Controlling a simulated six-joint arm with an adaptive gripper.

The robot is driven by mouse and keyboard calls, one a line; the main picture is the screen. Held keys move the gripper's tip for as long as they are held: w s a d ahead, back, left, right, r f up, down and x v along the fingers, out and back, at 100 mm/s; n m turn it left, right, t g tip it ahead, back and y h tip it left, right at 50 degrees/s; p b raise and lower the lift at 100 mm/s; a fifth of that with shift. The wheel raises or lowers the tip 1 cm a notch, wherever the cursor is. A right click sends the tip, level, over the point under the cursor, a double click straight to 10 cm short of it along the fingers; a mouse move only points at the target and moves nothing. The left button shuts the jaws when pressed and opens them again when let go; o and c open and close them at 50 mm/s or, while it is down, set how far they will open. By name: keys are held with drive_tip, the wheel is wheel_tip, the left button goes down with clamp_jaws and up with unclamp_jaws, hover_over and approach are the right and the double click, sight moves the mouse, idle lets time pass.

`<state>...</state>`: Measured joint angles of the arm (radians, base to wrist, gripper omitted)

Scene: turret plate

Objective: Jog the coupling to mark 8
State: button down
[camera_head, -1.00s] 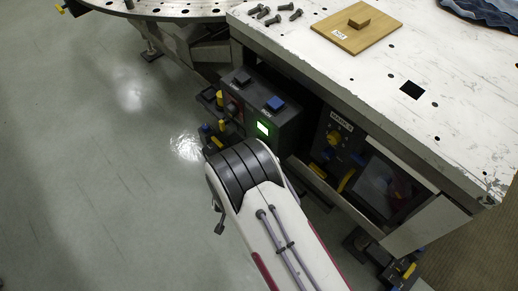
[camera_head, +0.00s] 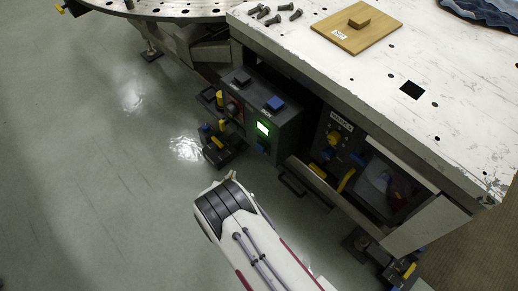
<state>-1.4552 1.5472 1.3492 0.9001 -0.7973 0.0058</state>
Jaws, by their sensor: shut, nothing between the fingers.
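A dark control box (camera_head: 262,112) hangs under the near edge of the white table. On its top are a black button (camera_head: 242,78) and a blue button (camera_head: 276,103). Its front has a lit green-white display (camera_head: 263,128) and a red part (camera_head: 234,110). The round turret plate (camera_head: 165,10), with holes, shows at the top left, cut off by the frame. I cannot make out the coupling or a mark 8. My arm reaches up from the bottom, its black ribbed joint below and left of the box. My gripper is hidden behind the arm.
The white table (camera_head: 440,120) carries several dark bolts (camera_head: 276,16), a wooden board (camera_head: 358,30) with a small block, and blue cloth (camera_head: 490,10). Under it is an open bay with a labelled panel (camera_head: 335,135) and yellow parts. The floor at the left is clear.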

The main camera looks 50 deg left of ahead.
drive_tip(key=w+r, duration=0.1)
drive_tip(key=w+r+t, duration=0.1)
drive_tip(key=shift+a+r+m+y, duration=0.15)
drive_tip(key=shift+r+m+y, duration=0.15)
idle(0.3)
approach(257, 149)
drive_tip(key=shift+w+a+f, duration=0.65)
drive_tip(key=shift+a+f, duration=0.2)
drive_tip(key=shift+a, duration=0.05)
drive_tip(key=shift+w+a+f, duration=0.7)
drive_tip(key=shift+a+f, duration=0.15)
drive_tip(key=shift+a, duration=0.1)
drive_tip(key=shift+w, duration=1.1)
idle(2.0)
drive_tip(key=shift+s, duration=1.1)
